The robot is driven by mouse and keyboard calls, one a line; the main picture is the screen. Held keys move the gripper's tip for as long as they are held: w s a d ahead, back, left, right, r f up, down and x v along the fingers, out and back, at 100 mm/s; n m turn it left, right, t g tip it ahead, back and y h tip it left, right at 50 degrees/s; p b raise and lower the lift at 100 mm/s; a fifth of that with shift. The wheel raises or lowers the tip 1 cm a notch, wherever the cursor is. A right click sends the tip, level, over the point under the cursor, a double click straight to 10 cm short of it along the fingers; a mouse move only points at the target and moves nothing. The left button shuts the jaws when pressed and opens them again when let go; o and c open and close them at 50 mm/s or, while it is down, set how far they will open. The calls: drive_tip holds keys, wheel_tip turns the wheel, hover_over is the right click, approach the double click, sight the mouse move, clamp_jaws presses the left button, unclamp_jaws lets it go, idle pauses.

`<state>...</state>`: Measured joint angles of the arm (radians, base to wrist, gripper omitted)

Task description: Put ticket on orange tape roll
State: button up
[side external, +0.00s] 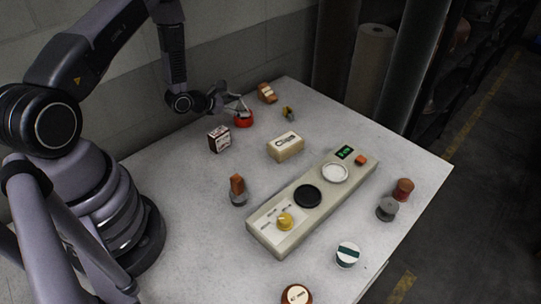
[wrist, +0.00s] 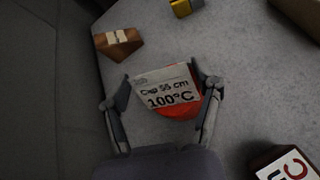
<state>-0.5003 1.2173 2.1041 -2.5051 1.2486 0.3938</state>
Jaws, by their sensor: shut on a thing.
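The ticket (wrist: 166,84) is a white card printed "Cap 55 cm 100°C". My gripper (wrist: 162,90) is shut on it, with one finger at each side edge of the card. I cannot tell whether the ticket touches the roll.
A brown block with a pale label (side external: 267,92) and a small yellow-and-dark piece (side external: 289,113) lie nearby. A dark red box (side external: 219,139) and a cream box (side external: 285,146) stand in front. The long press panel (side external: 270,233) fills the middle; several small rolls lie around it.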

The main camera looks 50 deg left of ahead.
drive_tip(key=o, duration=0.7)
